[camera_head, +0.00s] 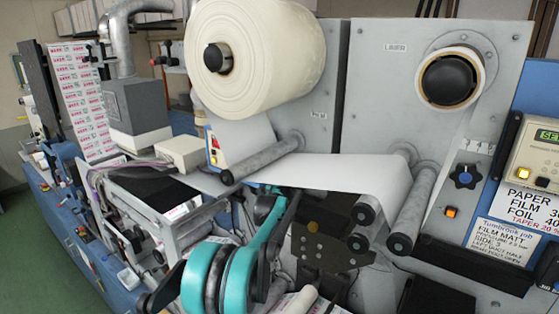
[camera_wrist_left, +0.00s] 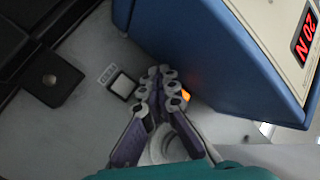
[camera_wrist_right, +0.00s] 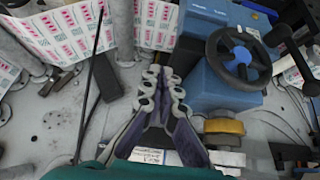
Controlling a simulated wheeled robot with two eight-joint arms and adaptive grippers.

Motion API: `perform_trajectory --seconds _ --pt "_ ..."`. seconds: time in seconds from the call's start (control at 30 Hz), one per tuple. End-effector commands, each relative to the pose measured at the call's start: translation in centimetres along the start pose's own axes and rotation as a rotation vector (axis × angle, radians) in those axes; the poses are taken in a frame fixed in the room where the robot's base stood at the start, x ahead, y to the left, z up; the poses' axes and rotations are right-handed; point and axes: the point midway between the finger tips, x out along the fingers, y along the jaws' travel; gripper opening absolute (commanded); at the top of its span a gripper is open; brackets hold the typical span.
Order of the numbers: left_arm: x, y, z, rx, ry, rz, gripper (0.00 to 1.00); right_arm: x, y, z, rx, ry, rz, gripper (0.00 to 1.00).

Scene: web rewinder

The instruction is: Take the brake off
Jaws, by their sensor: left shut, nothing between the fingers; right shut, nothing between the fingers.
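My left gripper (camera_wrist_left: 162,88) is shut and empty in the left wrist view. Its fingertips appear beside a lit orange button (camera_wrist_left: 185,98), which they partly cover; contact cannot be judged. A white square button (camera_wrist_left: 123,86) with a small label lies just left of the fingertips. My right gripper (camera_wrist_right: 161,90) is shut and empty in the right wrist view, above grey machine parts. In the head view teal arm links of mine show low in the middle, but neither gripper's fingers can be made out. No control is legibly marked as the brake.
A blue-sided box (camera_wrist_left: 205,50) with a red display overhangs the left fingertips. A large cream roll (camera_head: 255,60) feeds a white web (camera_head: 340,172). A blue knob (camera_head: 465,177) and orange lamp (camera_head: 451,211) sit at right. A black handwheel (camera_wrist_right: 238,55) is right of my right gripper.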

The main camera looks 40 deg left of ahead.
Motion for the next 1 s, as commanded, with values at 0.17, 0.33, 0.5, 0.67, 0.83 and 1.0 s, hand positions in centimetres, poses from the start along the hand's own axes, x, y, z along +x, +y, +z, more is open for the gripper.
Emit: perform_trajectory --seconds 0.17,0.33,0.5,0.67,0.83,1.0 --pt "0.0 -0.1 0.0 0.000 0.000 0.000 0.00 0.0 0.0 0.0 0.000 0.000 0.000 0.00" --pt "-1.1 -0.6 0.6 0.001 -0.001 -0.001 0.00 0.3 0.0 0.2 0.000 0.000 0.000 0.00" --pt "-2.5 -1.4 1.4 0.001 -0.001 -0.001 0.00 0.6 0.0 0.4 0.000 0.000 0.000 0.00" --pt "-3.8 -2.1 2.1 0.001 -0.002 -0.001 0.00 0.8 0.0 0.5 0.000 0.000 0.000 0.00" --pt "-4.7 -2.6 2.5 0.001 -0.001 -0.001 0.00 0.8 0.0 0.6 0.000 0.000 0.000 0.00" --pt "-4.8 -2.6 2.6 0.001 0.000 0.000 0.00 0.8 0.0 0.6 0.000 0.000 0.000 0.00"
